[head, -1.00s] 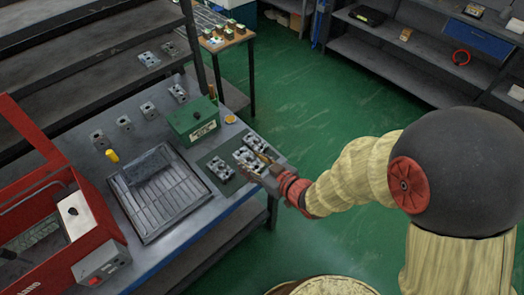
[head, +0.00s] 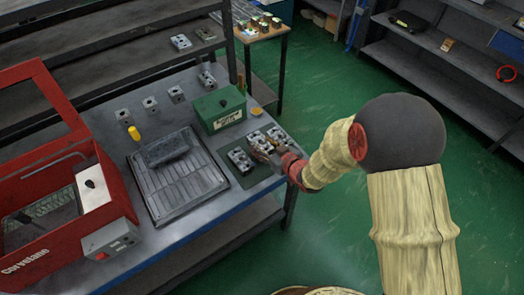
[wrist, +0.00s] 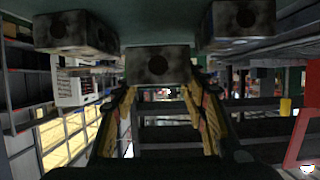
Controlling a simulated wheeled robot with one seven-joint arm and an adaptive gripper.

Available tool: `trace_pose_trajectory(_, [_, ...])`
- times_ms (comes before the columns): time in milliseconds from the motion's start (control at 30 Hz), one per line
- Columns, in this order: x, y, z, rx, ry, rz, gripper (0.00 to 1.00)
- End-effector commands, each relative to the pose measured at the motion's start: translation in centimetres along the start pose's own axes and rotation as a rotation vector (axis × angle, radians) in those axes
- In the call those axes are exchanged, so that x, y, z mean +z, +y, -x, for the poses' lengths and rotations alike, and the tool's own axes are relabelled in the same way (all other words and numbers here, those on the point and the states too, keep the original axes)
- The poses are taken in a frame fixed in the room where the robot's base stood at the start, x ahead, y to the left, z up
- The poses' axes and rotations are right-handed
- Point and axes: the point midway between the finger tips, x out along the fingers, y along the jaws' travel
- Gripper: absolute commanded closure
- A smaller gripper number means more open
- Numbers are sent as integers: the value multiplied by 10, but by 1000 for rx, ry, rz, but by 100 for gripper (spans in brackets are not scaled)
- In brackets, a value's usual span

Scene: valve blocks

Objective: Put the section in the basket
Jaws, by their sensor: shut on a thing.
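Three grey metal valve sections stand in a row on a dark mat (head: 262,172) on the bench: a left section (head: 239,160), a middle section (head: 259,141) and a right section (head: 276,134). My gripper (head: 268,152) is at the middle section. In the wrist view my gripper (wrist: 158,110) has its yellow-lined fingers on both sides of the middle section (wrist: 155,66), shut on it. The other two sections (wrist: 72,32) (wrist: 240,20) show beside it. A red-framed box (head: 45,200) at the left holds a grid-like piece; I cannot tell whether it is the basket.
A ribbed metal tray (head: 180,185) with a dark block lies mid-bench. A green box (head: 220,108) stands behind the mat. Several grey blocks (head: 150,104) and a yellow cylinder (head: 134,133) stand towards the back. Green floor is clear to the right.

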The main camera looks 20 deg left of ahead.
Motion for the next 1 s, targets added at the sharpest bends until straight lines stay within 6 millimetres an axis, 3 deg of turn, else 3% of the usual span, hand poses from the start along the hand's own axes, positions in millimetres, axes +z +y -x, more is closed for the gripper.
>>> trace_pose_trajectory(167, [4, 2, -10, 0, 3, 1, 98])
trace_pose_trajectory(400, [32, 2, -21, 1, 2, 1, 98])
trace_pose_trajectory(767, [34, 2, -22, 1, 3, 1, 98])
trace_pose_trajectory(800, [36, 2, -22, 0, 0, 0, 56])
trace_pose_trajectory(1000, [35, 2, -21, 0, 0, 0, 49])
